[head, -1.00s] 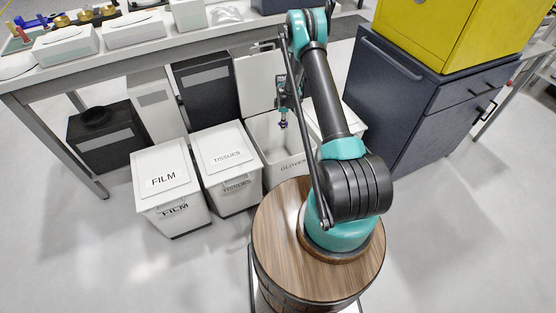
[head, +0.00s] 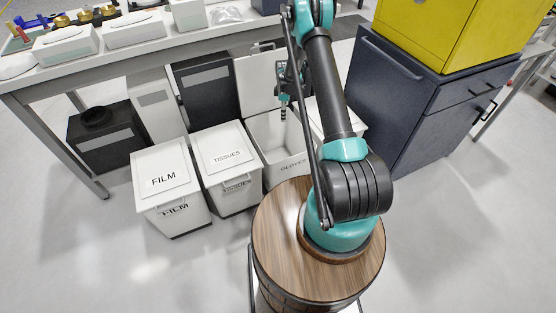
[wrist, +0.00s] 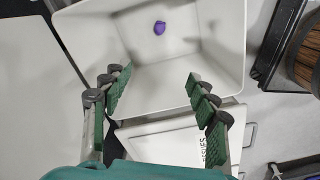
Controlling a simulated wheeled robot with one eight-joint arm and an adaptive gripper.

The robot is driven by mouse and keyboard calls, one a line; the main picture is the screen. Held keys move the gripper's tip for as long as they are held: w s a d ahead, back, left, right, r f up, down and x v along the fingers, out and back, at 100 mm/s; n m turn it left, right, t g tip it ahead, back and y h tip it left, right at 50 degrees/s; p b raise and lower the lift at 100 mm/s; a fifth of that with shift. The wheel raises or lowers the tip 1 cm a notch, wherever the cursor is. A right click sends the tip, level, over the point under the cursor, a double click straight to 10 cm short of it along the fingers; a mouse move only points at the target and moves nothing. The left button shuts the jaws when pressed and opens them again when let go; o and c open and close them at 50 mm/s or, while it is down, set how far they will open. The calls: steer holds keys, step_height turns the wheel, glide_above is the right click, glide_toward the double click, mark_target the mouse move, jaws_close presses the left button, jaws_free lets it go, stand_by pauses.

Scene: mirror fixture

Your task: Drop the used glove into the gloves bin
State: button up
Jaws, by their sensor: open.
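The used glove (wrist: 159,28) shows as a small purple wad inside the gloves bin (wrist: 90,45) in the wrist view, apart from my fingers. I cannot tell whether it lies still on the floor of the bin. The gloves bin (head: 289,166) is white, has GLOVES on its front, and its lid (head: 258,82) stands raised at the back. My gripper (wrist: 155,86) is open and empty over the bin; its green finger pads are spread wide. In the head view my gripper (head: 284,110) is above the bin's opening, and the glove is hidden there.
The closed tissues bin (head: 227,160) and film bin (head: 168,185) stand to the left. Another white bin (head: 345,112) is partly hidden behind my arm. A dark cabinet (head: 410,115) with a yellow box stands right. A workbench (head: 150,47) runs behind.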

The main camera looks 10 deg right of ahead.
steer(key=shift+r, duration=2.6)
